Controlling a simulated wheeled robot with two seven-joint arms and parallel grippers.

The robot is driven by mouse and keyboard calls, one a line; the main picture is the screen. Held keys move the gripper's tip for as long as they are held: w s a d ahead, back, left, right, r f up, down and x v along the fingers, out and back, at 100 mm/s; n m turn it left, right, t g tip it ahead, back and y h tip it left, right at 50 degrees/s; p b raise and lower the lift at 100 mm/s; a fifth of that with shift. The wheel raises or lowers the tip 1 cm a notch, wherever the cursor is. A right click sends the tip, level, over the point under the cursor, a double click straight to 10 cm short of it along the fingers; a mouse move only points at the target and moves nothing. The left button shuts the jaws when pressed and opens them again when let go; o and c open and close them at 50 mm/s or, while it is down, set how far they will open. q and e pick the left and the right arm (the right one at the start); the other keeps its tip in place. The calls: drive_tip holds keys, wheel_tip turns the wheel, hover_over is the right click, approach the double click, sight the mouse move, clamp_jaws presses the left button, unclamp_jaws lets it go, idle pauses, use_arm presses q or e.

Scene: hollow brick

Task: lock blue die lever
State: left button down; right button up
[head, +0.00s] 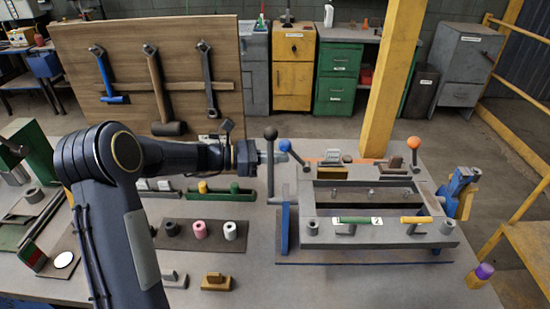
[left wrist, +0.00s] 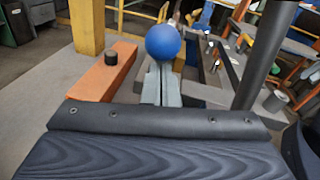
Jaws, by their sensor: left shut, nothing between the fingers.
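In the left wrist view the blue knob (left wrist: 163,42) is just beyond the tips of my shut left gripper (left wrist: 163,68). I cannot tell whether they touch. My right gripper is not in view.
A grey lever with a black knob (head: 270,132) stands upright beside my left gripper. An orange-knobbed lever (head: 413,143) is at the frame's right rear. An orange bar (left wrist: 105,72) lies left of the fingers. A yellow post (head: 392,75) rises behind.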

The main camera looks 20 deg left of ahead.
use_arm(q)
drive_tip(key=r+p, duration=0.1)
drive_tip(key=y+p, duration=0.1)
drive_tip(key=p, duration=0.1)
drive_tip(key=shift+w+d+r+g, duration=0.1)
drive_tip(key=shift+d+r+g, duration=0.2)
drive_tip(key=shift+r, duration=0.1)
drive_tip(key=shift+d+r+y+p, duration=0.1)
drive_tip(key=shift+y+p, duration=0.2)
drive_tip(key=shift+p, duration=0.2)
drive_tip(key=shift+d+r, duration=0.1)
drive_tip(key=shift+d, duration=0.1)
drive_tip(key=shift+w, duration=0.1)
drive_tip(key=shift+f, duration=0.2)
